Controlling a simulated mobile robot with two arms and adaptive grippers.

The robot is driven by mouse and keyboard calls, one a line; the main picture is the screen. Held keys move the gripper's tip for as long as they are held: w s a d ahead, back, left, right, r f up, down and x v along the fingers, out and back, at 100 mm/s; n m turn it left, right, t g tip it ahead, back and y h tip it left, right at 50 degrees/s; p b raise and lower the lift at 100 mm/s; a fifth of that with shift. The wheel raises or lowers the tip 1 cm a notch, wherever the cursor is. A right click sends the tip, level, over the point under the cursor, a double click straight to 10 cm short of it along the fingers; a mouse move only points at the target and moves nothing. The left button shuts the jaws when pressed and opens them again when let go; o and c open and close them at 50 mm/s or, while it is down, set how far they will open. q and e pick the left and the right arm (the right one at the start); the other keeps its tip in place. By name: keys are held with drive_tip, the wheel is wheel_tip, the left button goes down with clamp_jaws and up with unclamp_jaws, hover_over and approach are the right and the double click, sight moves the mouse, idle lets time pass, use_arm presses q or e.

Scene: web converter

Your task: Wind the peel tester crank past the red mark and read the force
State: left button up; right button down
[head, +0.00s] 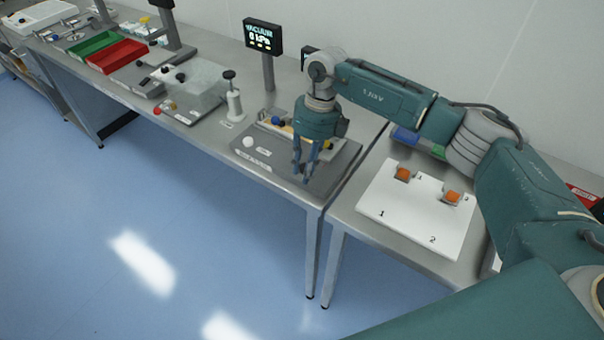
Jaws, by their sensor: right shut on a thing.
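The peel tester appears to be the low grey unit (323,180) on the bench, below my right gripper. It has a white knob (248,141), a blue ball (278,122) and small labels. My right gripper (306,178) points down over its front right part, with its fingers closed on a small part, apparently the crank handle, which the fingers mostly hide. I cannot make out the red mark or a force reading. My left gripper is not in view.
A display (263,37) reads vacuum 0 kPa. A white pump-like post (234,104) and a clear-covered unit (198,85) stand left. Red (118,56) and green (92,44) trays lie farther left. A white numbered board (390,218) with orange blocks (451,195) is right.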

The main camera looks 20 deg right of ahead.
drive_tip(key=n+b, duration=0.1)
drive_tip(key=n, duration=0.1)
drive_tip(key=d+n+b, duration=0.1)
drive_tip(key=b, duration=0.1)
drive_tip(key=d+n+b, duration=0.1)
drive_tip(key=n+b, duration=0.1)
drive_tip(key=shift+s+f+n+g+h, duration=0.3)
drive_tip(key=shift+s+f+g, duration=0.05)
drive_tip(key=shift+s+g, duration=0.05)
drive_tip(key=n+b, duration=0.1)
drive_tip(key=d+n+b, duration=0.1)
drive_tip(key=n, duration=0.1)
drive_tip(key=shift+r+b, duration=0.15)
drive_tip(key=shift+b, duration=0.15)
drive_tip(key=shift+d+n+h+b, duration=0.35)
drive_tip(key=shift+n+h+b, duration=0.1)
drive_tip(key=shift+n, duration=0.45)
drive_tip(key=shift+w+r+g, duration=0.1)
drive_tip(key=shift+g, duration=0.2)
drive_tip(key=c, duration=1.5)
unclamp_jaws()
drive_tip(key=shift+r, duration=0.1)
